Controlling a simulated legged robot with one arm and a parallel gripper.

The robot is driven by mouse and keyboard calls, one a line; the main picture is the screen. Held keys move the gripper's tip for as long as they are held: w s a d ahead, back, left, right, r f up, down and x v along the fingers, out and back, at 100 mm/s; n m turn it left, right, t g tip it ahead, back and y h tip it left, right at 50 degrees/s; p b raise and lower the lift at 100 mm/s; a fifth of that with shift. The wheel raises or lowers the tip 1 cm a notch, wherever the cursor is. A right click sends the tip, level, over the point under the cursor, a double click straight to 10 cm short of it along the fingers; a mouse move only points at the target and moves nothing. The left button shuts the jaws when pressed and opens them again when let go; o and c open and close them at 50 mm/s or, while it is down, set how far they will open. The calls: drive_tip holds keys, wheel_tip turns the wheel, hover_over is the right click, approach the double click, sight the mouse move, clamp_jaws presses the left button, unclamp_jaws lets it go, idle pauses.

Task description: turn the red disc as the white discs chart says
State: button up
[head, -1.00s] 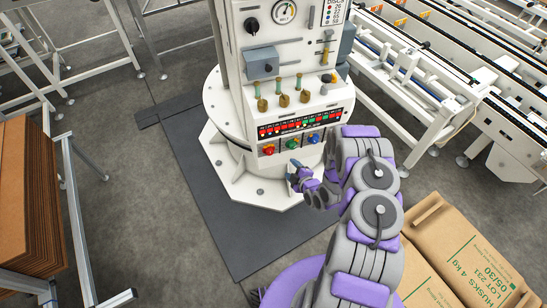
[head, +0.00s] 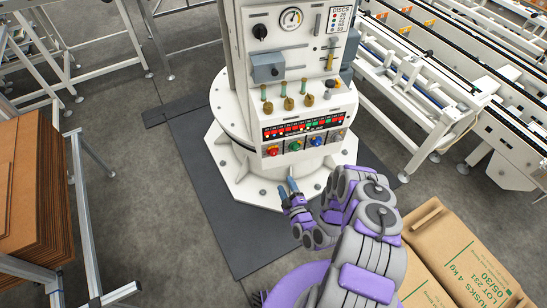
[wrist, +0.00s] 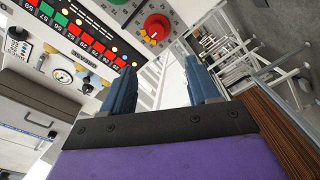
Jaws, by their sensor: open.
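The red disc (head: 272,151) is the leftmost of several coloured discs along the bottom of the column's white panel. In the wrist view the red disc (wrist: 155,28) shows at the top, ahead of the fingers, with a yellow mark on its rim. The white DISCS chart (head: 338,19) is at the upper right of the column; its small lines are too fine to read with certainty. My gripper (head: 286,188) is below the discs, apart from them. In the wrist view my gripper (wrist: 163,85) has its two blue fingers spread apart with nothing between them.
A green disc (head: 295,146) and a blue disc (head: 316,141) sit right of the red one. Above them runs a lit red and green number strip (head: 303,126). Brass valves (head: 288,104) stick out above it. Brown sacks (head: 455,260) lie at the right.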

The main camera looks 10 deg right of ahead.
drive_tip(key=w, duration=0.1)
drive_tip(key=b, duration=0.6)
approach(275, 155)
drive_tip(key=w+b, duration=0.1)
drive_tip(key=w, duration=0.1)
drive_tip(key=w+a+b, duration=0.1)
drive_tip(key=w, duration=0.1)
drive_tip(key=w+b, duration=0.1)
drive_tip(key=w, duration=0.2)
drive_tip(key=shift+a+r, duration=0.15)
drive_tip(key=shift+a, duration=0.25)
drive_tip(key=shift+w, duration=0.4)
drive_tip(key=shift+w+d+b, duration=0.25)
drive_tip(key=shift+w+b, duration=0.05)
drive_tip(key=shift+w, duration=0.15)
